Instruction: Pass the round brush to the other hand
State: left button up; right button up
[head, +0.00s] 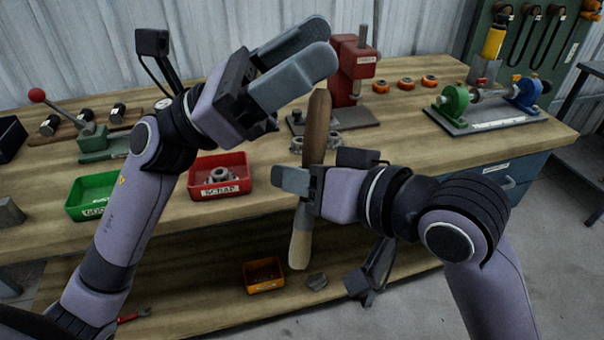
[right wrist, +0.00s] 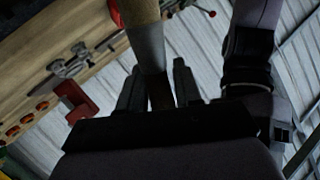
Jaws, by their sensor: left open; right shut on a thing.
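The round brush is a long rod with a brown upper part (head: 316,125) and a pale handle end (head: 300,245) below. It stands nearly upright, slightly tilted, in front of the bench. My right gripper (head: 292,182) is shut on it around its middle, and the fingers hide that stretch. In the right wrist view the brush (right wrist: 149,45) rises from between the fingers (right wrist: 158,88), showing a pale part and a grey band. My left gripper (head: 326,42) is open and empty, above and slightly left of the brush's upper end in the head view, not touching it.
The wooden bench holds a red SCRAP bin (head: 220,188), a green bin (head: 93,196), a red press (head: 352,70) and a green-and-blue fixture (head: 487,105). An orange bin (head: 264,277) sits on the lower shelf.

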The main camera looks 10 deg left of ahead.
pick_arm(q)
jog(key=w+a+f+n+t+y, duration=0.25)
jog(key=f+n+t+y, duration=0.45)
jog(key=n, duration=0.5)
jog(key=w+a+f+n+t+y, duration=0.2)
jog(key=a+f+n+t+y, duration=0.2)
jog(key=f+n, duration=0.65)
jog(key=w+a+f+n+t+y, duration=0.3)
jog(key=f+n+t+y, duration=0.25)
jog(key=n, duration=0.75)
jog(key=s+f+n+g+y, duration=0.1)
jog(key=s+f+n+g, duration=0.2)
jog(key=f, duration=0.6)
jog(key=s+a+f+n+g+y, duration=0.1)
jog(key=s+f+n+g+y, duration=0.1)
jog(key=s+f+n+g, duration=0.2)
jog(key=s+a+f+n+g+y, duration=0.1)
jog(key=s+f+n, duration=0.7)
jog(key=f, duration=0.8)
jog(key=s+g+y, duration=0.1)
jog(key=s+g, duration=0.1)
jog(key=shift+a+g, duration=0.2)
jog(key=shift+g, duration=0.15)
jog(key=shift+y, duration=0.25)
